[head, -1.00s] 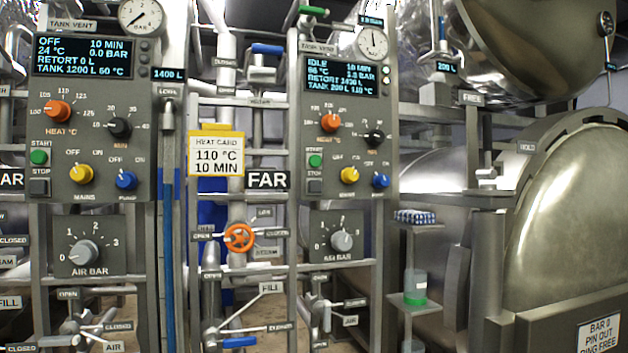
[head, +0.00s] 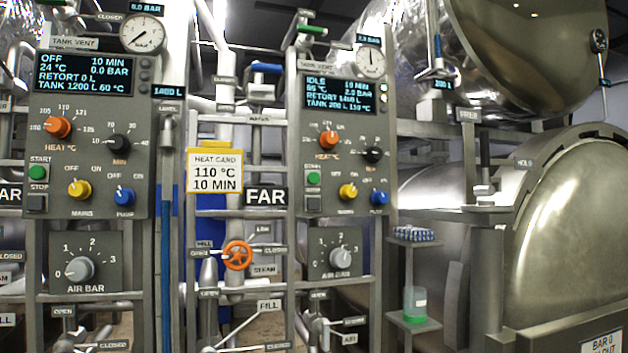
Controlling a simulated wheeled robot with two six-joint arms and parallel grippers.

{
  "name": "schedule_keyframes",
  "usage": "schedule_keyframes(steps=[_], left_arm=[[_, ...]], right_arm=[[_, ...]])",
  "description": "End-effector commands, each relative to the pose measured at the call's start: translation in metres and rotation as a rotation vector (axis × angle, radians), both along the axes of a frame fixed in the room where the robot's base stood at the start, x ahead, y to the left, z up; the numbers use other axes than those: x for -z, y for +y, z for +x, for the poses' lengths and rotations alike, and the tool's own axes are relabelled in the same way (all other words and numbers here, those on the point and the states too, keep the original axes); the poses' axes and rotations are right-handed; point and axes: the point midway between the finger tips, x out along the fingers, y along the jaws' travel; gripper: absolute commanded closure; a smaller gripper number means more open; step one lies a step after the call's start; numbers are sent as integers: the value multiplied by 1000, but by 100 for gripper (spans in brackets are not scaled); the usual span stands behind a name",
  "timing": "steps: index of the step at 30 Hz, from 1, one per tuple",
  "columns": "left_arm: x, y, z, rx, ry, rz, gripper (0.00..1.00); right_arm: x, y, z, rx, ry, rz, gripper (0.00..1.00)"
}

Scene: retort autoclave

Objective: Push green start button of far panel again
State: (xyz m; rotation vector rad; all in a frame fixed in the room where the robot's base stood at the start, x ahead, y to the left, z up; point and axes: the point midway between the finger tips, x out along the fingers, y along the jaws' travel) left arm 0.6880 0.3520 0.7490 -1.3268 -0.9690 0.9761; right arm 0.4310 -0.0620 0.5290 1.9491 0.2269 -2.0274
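The far panel (head: 341,196) stands right of the black FAR label (head: 265,196). Its green start button (head: 313,179) sits at the panel's left side, above a dark stop button (head: 313,203). Its display (head: 340,95) reads IDLE, with a pressure of about 2.0 BAR and RETORT 1400 L. Its orange heat knob (head: 328,140), black minute knob (head: 373,154), yellow mains knob (head: 348,191) and blue pump knob (head: 379,198) are visible. Neither of my grippers is in view.
A similar panel (head: 90,205) on the left reads OFF and has its own green button (head: 38,172). A yellow-topped heat card (head: 214,170) hangs between the panels. An orange valve wheel (head: 237,255) is below. A large metal retort (head: 570,230) fills the right.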

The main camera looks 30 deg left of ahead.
Motion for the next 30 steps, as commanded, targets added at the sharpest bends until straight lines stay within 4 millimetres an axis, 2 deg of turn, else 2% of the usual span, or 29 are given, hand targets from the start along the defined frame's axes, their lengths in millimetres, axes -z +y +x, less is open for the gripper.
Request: schedule_keyframes(steps=[3,30], left_arm=[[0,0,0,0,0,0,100],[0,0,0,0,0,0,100]], right_arm=[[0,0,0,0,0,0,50],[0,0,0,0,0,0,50]])
